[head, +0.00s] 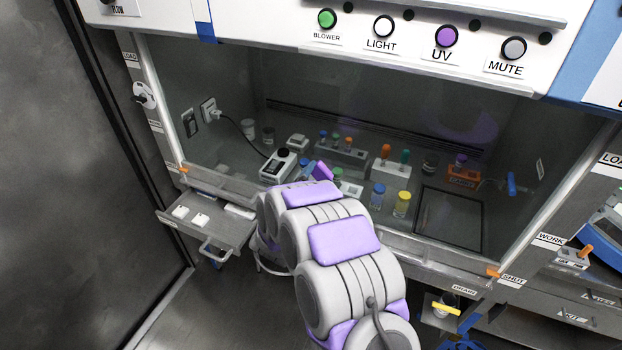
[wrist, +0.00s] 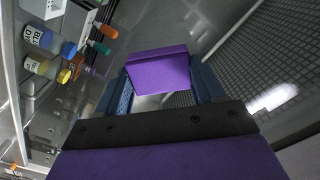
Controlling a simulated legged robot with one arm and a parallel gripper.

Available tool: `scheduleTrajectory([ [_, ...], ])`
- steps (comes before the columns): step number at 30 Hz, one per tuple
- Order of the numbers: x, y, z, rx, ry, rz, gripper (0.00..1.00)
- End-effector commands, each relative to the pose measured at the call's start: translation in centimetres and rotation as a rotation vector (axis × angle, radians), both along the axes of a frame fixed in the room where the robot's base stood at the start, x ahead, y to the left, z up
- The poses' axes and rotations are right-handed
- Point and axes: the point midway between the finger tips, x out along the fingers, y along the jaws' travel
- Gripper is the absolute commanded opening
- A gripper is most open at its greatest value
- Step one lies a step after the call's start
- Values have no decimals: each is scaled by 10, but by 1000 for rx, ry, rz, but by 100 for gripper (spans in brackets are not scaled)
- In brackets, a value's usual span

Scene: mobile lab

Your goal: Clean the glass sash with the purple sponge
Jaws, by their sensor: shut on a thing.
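The glass sash (head: 225,80) is a wide, see-through pane across the front of the hood in the head view, with a pale lower rail. My gripper (wrist: 160,88) has blue fingers and is shut on the purple sponge (wrist: 158,68), seen clearly in the wrist view. The sponge sticks out beyond the fingertips. In the head view, my arm reaches up from the bottom to the middle of the sash's lower part. The sponge shows there as a small purple patch (head: 322,170), mostly hidden behind my arm. I cannot tell whether it touches the glass.
Behind the glass stand bottles (head: 403,204), racks and a grey device (head: 279,166). An orange-handled switch box (head: 573,257) is at the right. The floor at the lower left is clear.

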Motion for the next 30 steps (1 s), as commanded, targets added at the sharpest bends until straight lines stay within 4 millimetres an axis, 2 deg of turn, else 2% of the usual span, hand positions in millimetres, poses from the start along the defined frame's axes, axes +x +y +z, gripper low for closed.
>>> scheduleTrajectory([
  [4,-5,-12,-2,0,0,-3,44],
  [11,-7,-17,-1,-1,0,-2,44],
  [24,-20,-45,-2,0,2,-1,44],
  [30,-22,-49,-2,-2,2,-1,44],
])
